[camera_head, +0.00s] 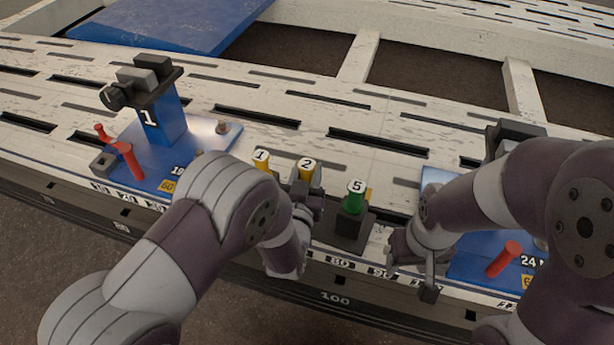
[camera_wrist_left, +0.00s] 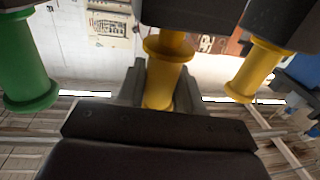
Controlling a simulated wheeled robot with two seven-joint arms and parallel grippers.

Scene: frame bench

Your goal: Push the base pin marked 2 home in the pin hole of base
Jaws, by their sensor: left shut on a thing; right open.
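The yellow base pin marked 2 (camera_head: 307,165) stands upright at the middle of the bench. My left gripper (camera_head: 308,197) is shut on it below its numbered head. In the left wrist view the yellow pin (camera_wrist_left: 165,75) sits between the two fingers, with its far end at a black block (camera_wrist_left: 190,12); I cannot tell how deep it sits. A blue base (camera_head: 205,135) with a post marked 1 stands at the left; another blue base (camera_head: 475,262) is at the right, partly hidden by my right arm. No pin hole is clearly seen. My right gripper (camera_head: 415,265) is open and empty.
A yellow pin marked 1 (camera_head: 261,158) stands close left of pin 2. A green pin marked 5 (camera_head: 355,190) stands in a black holder (camera_head: 345,229) to the right. Red handles (camera_head: 130,160) rise from the left base. The slotted white bench (camera_head: 300,108) is clear behind the pins.

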